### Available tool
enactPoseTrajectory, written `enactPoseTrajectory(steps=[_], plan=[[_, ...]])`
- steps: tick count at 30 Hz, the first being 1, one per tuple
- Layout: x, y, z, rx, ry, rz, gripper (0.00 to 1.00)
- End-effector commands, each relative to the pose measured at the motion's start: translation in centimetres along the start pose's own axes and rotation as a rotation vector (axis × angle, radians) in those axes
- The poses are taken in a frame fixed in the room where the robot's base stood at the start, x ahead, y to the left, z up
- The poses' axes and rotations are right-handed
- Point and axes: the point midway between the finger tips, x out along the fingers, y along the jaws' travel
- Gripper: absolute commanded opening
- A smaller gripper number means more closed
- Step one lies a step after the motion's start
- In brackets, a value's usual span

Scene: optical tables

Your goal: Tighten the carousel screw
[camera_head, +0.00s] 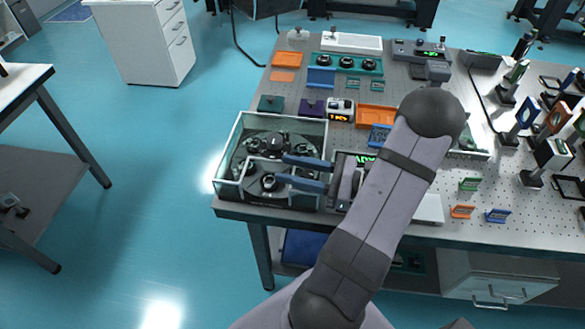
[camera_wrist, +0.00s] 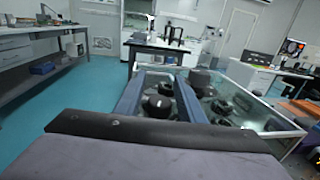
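The carousel (camera_head: 262,152) is a dark round unit with several black knobs, inside a clear-walled case (camera_head: 226,165) at the table's front left corner. My gripper (camera_head: 282,169) reaches in from the right, with two blue fingers apart and level over the case. A black knob (camera_head: 269,182) stands near the case's front, just left of the fingertips. In the wrist view my gripper (camera_wrist: 165,76) frames a black knob (camera_wrist: 158,104) between its fingers, with visible gaps. More of the carousel (camera_wrist: 222,105) shows to the right. I cannot tell which knob is the carousel screw.
Several optical mounts crowd the table's right side. The teal floor (camera_head: 150,190) left of the table is clear.

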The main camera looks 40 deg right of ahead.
Motion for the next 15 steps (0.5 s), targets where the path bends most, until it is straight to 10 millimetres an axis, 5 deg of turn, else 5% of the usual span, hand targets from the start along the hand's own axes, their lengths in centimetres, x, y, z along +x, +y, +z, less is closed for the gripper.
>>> enactPoseTrajectory(steps=[1, 4, 15], plan=[[-0.01, 0.0, 0.0, 0.0, 0.0, 0.0, 0.22], [-0.02, 0.0, 0.0, 0.0, 0.0, 0.0, 0.0], [-0.01, 0.44, 0.09, -0.003, -0.001, 0.137, 0.0]])
